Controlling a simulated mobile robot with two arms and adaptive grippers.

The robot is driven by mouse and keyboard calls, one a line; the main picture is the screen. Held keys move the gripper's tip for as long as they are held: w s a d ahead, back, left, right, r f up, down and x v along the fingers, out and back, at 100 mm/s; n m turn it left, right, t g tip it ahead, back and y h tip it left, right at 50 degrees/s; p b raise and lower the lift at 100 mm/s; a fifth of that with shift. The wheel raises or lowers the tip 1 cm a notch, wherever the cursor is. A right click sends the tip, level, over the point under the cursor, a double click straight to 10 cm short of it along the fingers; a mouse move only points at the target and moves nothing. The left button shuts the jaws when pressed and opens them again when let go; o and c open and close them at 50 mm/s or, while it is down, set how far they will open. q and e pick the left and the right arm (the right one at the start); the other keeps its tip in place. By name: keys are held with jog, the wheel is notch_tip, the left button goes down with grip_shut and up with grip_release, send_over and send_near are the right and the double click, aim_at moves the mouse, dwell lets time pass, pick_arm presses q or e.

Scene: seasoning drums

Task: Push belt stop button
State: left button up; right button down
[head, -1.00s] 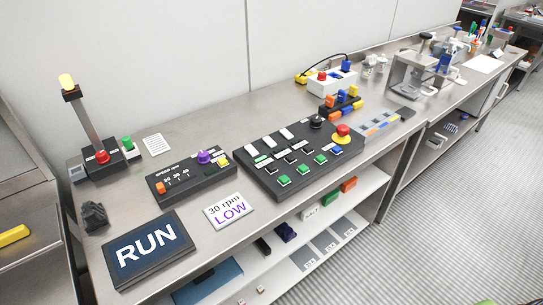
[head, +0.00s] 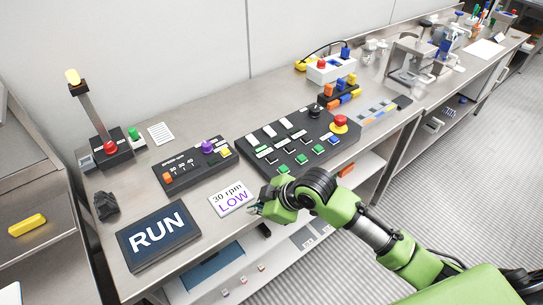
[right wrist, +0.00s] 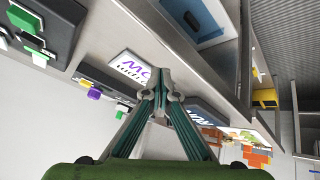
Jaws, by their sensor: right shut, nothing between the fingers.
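Several red buttons show in the head view, and no readable label marks one as the belt stop. One red button (head: 110,147) sits on a dark box at the left, by a lit yellow lamp post and a green button (head: 133,134). A red mushroom button (head: 340,121) on a yellow base is at the right end of the large black panel (head: 243,149). My right gripper (head: 255,209) is shut and empty at the counter's front edge, beside the LOW card (head: 231,198). Its closed fingertips (right wrist: 161,74) show in the right wrist view. My left gripper is not in view.
A RUN display (head: 158,236) lies at the front left, with a speed panel (head: 184,175) behind it. A white box (head: 331,70) with a red button stands farther back. A dark lump (head: 106,205) sits at the left. Bare counter lies behind the speed panel.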

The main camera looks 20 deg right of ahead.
jog(key=w+d+r+n+t, duration=0.1)
jog(key=w+d+r, duration=0.2)
jog(key=w, duration=0.3)
jog(key=w+d+r+n, duration=0.1)
jog(key=w+d+r, duration=0.1)
jog(key=w+r, duration=0.25)
notch_tip(320, 180, up, 5)
jog(key=t, duration=0.1)
send_over(273, 158)
jog(key=shift+f+n, duration=0.1)
jog(key=shift+n, duration=0.3)
notch_tip(273, 158, down, 7)
jog(key=b, duration=0.7)
jog(key=shift+f, duration=0.85)
jog(key=shift+f, duration=0.15)
